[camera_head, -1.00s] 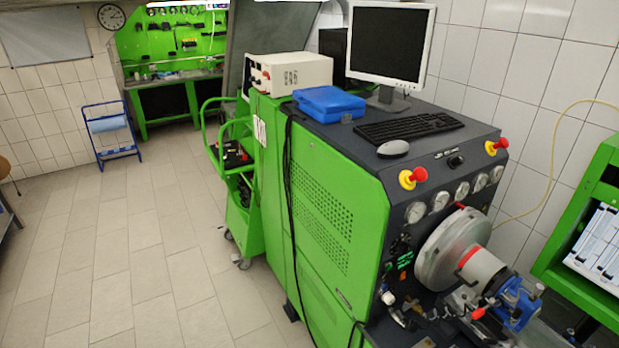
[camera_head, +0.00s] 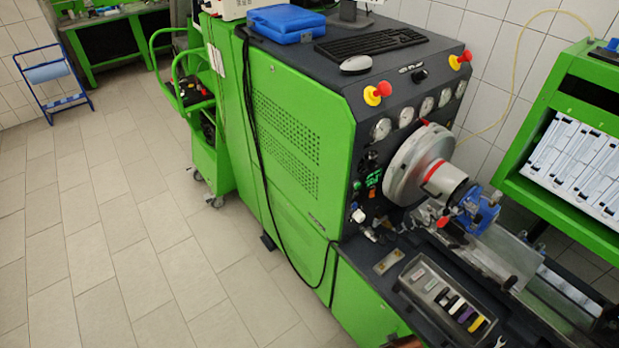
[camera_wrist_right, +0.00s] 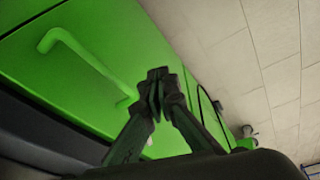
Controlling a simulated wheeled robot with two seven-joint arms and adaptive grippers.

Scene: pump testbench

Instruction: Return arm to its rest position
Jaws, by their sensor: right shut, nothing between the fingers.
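My right gripper (camera_wrist_right: 158,80) shows in the right wrist view with its dark fingers together and nothing between them. In that view a green cabinet face with a bar handle (camera_wrist_right: 85,60) lies beyond the fingers, and tiled floor (camera_wrist_right: 245,60) lies to the right. I cannot tell the exact gap between the fingers and the cabinet.
A tray of small coloured items (camera_head: 445,298) sits on the bench's lower ledge. A green rack (camera_head: 540,110) with white boxes stands at the right. A green cart (camera_head: 208,150) stands at the bench's left. The tiled floor (camera_head: 130,240) at the left is clear.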

